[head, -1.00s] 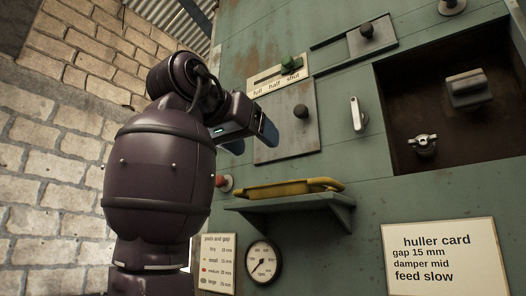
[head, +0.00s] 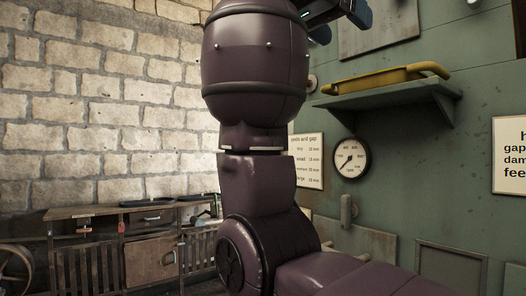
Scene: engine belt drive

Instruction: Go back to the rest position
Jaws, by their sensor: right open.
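My right arm, dark purple, rises through the middle of the head view. My right gripper (head: 340,22) is at the top edge, partly cut off, with its dark fingers apart. No object shows between the visible fingertips. My left gripper is out of view.
A round gauge (head: 350,158) and a "pods and gap" card (head: 309,160) are under the shelf. The huller card (head: 510,155) is at the right edge. A wooden workbench (head: 150,215) stands at a pale block wall (head: 90,110); floor room is mostly hidden.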

